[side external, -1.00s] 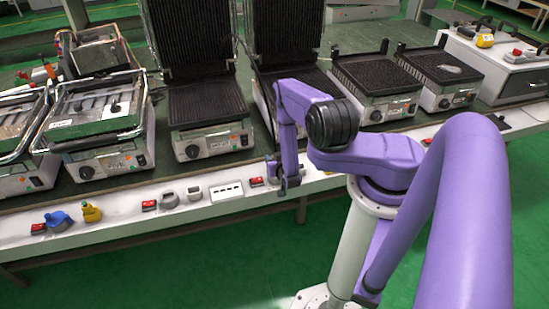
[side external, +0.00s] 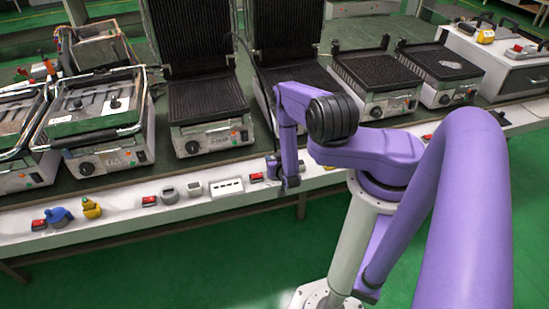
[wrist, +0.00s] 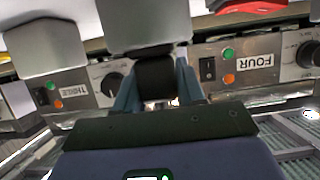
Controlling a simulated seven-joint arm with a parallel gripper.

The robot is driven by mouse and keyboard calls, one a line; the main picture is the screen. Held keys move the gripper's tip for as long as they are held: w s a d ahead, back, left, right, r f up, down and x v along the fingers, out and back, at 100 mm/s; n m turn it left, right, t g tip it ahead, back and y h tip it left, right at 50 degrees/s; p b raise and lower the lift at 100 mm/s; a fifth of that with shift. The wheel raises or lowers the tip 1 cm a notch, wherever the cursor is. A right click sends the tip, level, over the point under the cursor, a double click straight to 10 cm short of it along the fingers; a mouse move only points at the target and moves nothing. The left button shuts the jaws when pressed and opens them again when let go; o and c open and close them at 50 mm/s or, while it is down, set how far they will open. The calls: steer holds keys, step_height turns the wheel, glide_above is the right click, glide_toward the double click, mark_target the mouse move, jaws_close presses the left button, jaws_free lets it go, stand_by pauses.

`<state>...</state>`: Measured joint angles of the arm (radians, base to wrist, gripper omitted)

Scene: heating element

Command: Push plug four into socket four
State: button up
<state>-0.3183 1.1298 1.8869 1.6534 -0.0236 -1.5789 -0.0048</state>
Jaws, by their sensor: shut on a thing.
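In the wrist view my gripper (wrist: 158,90) is shut on a dark plug (wrist: 155,73), which sits between its two fingers. A grey block (wrist: 145,22), which looks like a socket housing, is directly above the plug in the picture. The plug's end meets or overlaps its lower edge; I cannot tell how deep it sits. The FOUR label (wrist: 255,61) reads upside down on the machine panel to the right. In the side view my gripper (side external: 288,186) points down at the bench's front ledge and hides the plug and socket there.
A panel marked THREE (wrist: 72,89) and another grey block (wrist: 45,45) are on the left in the wrist view. A red switch (wrist: 245,5) is at upper right. Along the ledge lie a white socket strip (side external: 227,187), a blue plug (side external: 59,218) and a yellow one (side external: 91,208).

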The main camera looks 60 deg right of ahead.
steer(key=shift+f, duration=0.3)
steer(key=o, duration=1.1)
steer(key=shift+o, duration=0.2)
steer(key=v, duration=1.7)
steer(key=shift+s+a+r, duration=0.15)
